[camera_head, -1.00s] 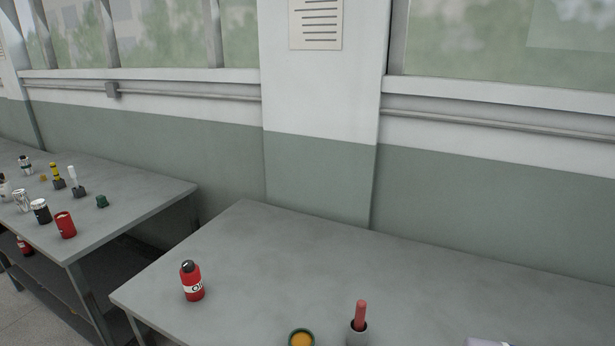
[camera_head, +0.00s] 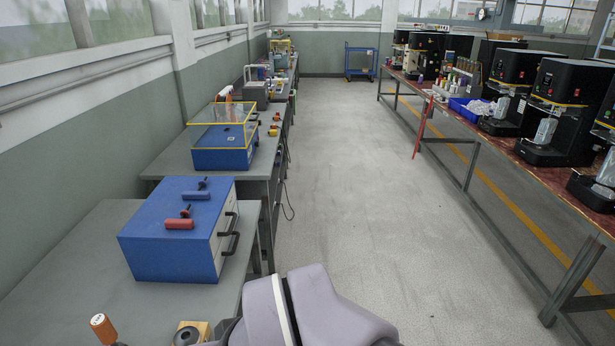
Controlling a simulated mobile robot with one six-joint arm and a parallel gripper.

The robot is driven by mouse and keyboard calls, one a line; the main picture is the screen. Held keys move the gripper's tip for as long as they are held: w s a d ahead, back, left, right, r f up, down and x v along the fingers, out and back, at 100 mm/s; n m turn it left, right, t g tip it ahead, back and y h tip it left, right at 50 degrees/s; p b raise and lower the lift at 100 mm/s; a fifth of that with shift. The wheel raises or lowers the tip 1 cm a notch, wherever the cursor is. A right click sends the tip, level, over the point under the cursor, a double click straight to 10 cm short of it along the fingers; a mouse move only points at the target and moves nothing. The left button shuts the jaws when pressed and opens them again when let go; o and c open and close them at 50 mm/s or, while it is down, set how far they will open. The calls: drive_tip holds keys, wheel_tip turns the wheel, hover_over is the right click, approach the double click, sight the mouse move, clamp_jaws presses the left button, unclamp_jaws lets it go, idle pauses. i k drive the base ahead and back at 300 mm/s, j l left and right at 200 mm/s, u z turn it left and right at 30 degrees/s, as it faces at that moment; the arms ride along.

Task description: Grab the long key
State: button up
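I cannot make out for certain a long key in this view. Two small tools lie on top of the blue drawer box (camera_head: 150,247): one with a blue bar-shaped part (camera_head: 196,195) and one with a red bar-shaped part (camera_head: 180,225), each with a dark knob-like piece beside it. I cannot tell whether either is a key. My gripper is not in view; only a pale part of my own arm shows at the bottom middle.
The near bench (camera_head: 70,270) also holds an orange-handled tool (camera_head: 102,327). A blue case with a clear cover (camera_head: 221,158) stands on the bench beyond. A row of black machines (camera_head: 557,110) stands on the right table. The grey floor between (camera_head: 340,190) is clear.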

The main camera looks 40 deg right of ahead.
sight(198, 195)
drive_tip(key=z, duration=0.45)
drive_tip(key=i+l+u, duration=0.2)
drive_tip(key=i+l, duration=0.2)
drive_tip(key=i+l+u, duration=0.25)
drive_tip(key=i+l, duration=0.2)
drive_tip(key=i+l+u, duration=0.2)
drive_tip(key=i+l, duration=0.25)
drive_tip(key=i+l+u, duration=0.2)
drive_tip(key=i+l, duration=0.15)
drive_tip(key=l, duration=0.35)
